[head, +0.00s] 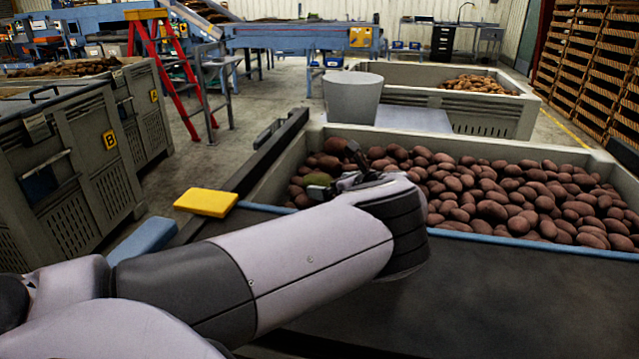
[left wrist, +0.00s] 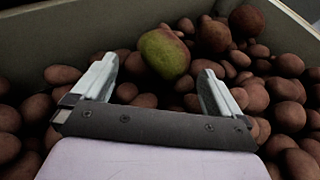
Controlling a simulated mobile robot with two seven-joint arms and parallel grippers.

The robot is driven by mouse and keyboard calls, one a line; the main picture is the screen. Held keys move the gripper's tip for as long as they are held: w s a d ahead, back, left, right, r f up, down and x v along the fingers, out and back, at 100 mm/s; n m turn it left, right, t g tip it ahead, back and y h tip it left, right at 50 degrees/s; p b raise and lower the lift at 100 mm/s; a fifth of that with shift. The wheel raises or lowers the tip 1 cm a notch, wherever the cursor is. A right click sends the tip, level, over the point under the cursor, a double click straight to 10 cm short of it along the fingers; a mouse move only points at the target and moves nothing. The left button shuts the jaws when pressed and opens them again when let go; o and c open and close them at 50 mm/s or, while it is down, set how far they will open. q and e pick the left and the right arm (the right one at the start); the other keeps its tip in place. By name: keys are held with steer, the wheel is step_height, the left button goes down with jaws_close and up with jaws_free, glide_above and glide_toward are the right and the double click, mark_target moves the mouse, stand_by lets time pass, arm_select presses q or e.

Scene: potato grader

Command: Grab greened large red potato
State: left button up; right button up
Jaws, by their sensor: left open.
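A large potato (left wrist: 164,54) with a green patch and a reddish side lies on the red potatoes in the bin, close to its wall. My right gripper is not in view.
A dark belt (head: 480,290) with a blue edge runs in front of the bin. A yellow block (head: 206,202) and a blue one (head: 146,240) lie to the left. A grey bucket (head: 352,97) stands behind the bin. Grey crates (head: 60,165) stand at the left.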

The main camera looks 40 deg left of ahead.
mark_target(325, 182)
arm_select(q)
steer(key=shift+w+x, duration=0.2)
steer(key=shift+x, duration=1)
steer(key=shift+w+x, duration=0.15)
steer(key=shift+x, duration=1)
steer(key=shift+r, duration=0.2)
steer(key=shift+c, duration=0.3)
